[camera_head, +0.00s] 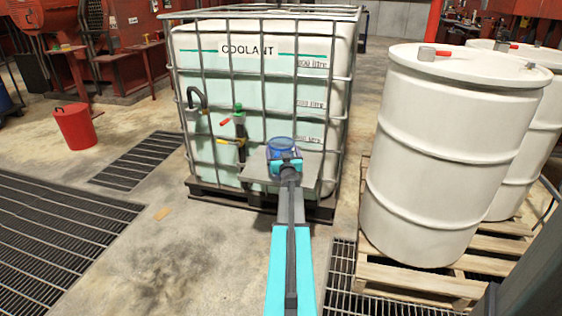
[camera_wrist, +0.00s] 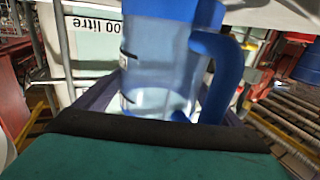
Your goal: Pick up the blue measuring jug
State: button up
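The blue measuring jug (camera_head: 281,143) shows at the far end of my arm, over the grey shelf on the front of the coolant tank. In the wrist view the jug (camera_wrist: 165,62) is upright, clear blue with dark marks on its left, a darker blue rim and a handle on the right. My gripper (camera_head: 285,160) is right at the jug. In the wrist view the dark fingers of my gripper (camera_wrist: 168,105) reach forward on either side of the jug's lower part. Whether they press on it cannot be told. The jug's base is hidden, so contact with the shelf is unclear.
The caged coolant tank (camera_head: 262,85) stands behind the grey shelf (camera_head: 256,172). A green-topped tap (camera_head: 239,130) with red and yellow handles is left of the shelf. White drums (camera_head: 440,150) stand on a wooden pallet (camera_head: 415,280) at right. A red bucket (camera_head: 76,127) is at left.

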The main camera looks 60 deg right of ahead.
jog(key=c, duration=0.7)
jog(key=shift+r, duration=0.1)
jog(key=s+a+r+p, duration=0.2)
jog(key=s+p, duration=0.1)
jog(key=s, duration=0.4)
jog(key=s+a+r+p, duration=0.2)
jog(key=s+p, duration=0.1)
jog(key=s, duration=0.5)
jog(key=shift+s+a+r, duration=0.15)
jog(key=shift+a+r, duration=0.1)
jog(key=shift+r, duration=0.15)
